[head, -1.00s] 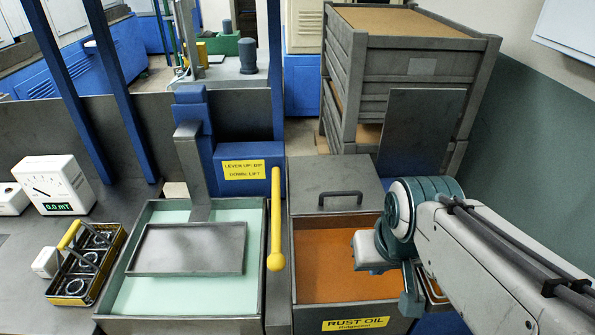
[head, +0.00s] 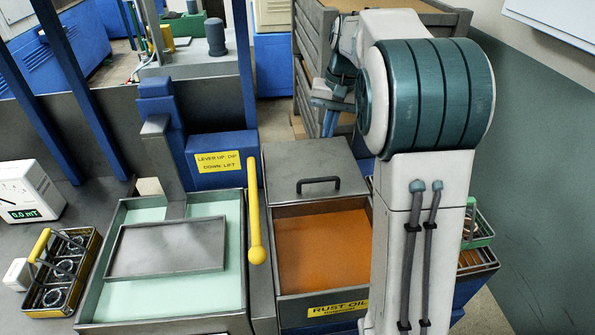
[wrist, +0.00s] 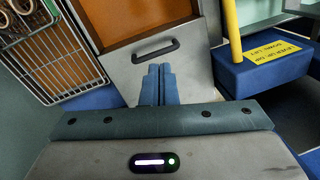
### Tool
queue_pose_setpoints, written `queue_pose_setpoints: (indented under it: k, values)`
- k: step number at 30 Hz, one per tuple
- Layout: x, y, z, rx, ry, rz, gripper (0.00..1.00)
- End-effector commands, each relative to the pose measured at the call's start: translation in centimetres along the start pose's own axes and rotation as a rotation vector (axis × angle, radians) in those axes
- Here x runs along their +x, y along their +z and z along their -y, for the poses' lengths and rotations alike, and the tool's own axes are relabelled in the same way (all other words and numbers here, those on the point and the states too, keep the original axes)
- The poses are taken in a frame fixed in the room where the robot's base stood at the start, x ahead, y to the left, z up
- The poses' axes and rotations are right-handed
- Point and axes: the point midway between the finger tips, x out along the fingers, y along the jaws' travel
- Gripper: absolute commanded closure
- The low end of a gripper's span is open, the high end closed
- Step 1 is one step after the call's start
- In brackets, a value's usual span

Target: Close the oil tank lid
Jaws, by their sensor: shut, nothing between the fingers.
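The rust oil tank (head: 325,303) is a grey box with orange oil showing in its front part. Its flat grey lid (head: 290,172) lies at the back, leaving the front part of the tank uncovered. A dark bar handle (head: 318,183) stands on the lid near its front edge. My gripper (head: 330,128) is beyond the lid's back edge, partly hidden by my arm. In the wrist view the fingers (wrist: 158,80) are shut together and empty, pointing toward the lid (wrist: 138,75) and its handle (wrist: 155,52). I cannot tell whether they touch the lid.
A green-blue bath (head: 112,300) with a grey tray (head: 168,248) stands left of the tank. A yellow lever (head: 254,215) rises between them. A wire basket of rings (head: 62,270) is far left. Another basket (wrist: 45,60) is beside the tank. Stacked crates (head: 310,70) stand behind.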

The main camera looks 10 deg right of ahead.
Motion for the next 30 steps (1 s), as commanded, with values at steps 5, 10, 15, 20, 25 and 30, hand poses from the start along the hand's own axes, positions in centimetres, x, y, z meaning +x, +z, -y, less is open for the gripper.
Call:
queue_pose_setpoints:
  k: [5, 10, 15, 20, 25, 30]
  values:
    - [2.5, -5.5, 1.1, 0.026, 0.023, 0.061, 1.0]
    - [5.8, -9.7, 2.3, 0.033, 0.053, 0.116, 1.0]
    - [9.8, -12.6, 3.8, 0.019, 0.091, 0.17, 1.0]
    - [13.1, -13.9, 4.9, -0.001, 0.122, 0.21, 1.0]
    - [15.0, -14.3, 5.6, -0.016, 0.137, 0.234, 1.0]
    - [16.0, -14.2, 5.7, -0.02, 0.142, 0.24, 1.0]
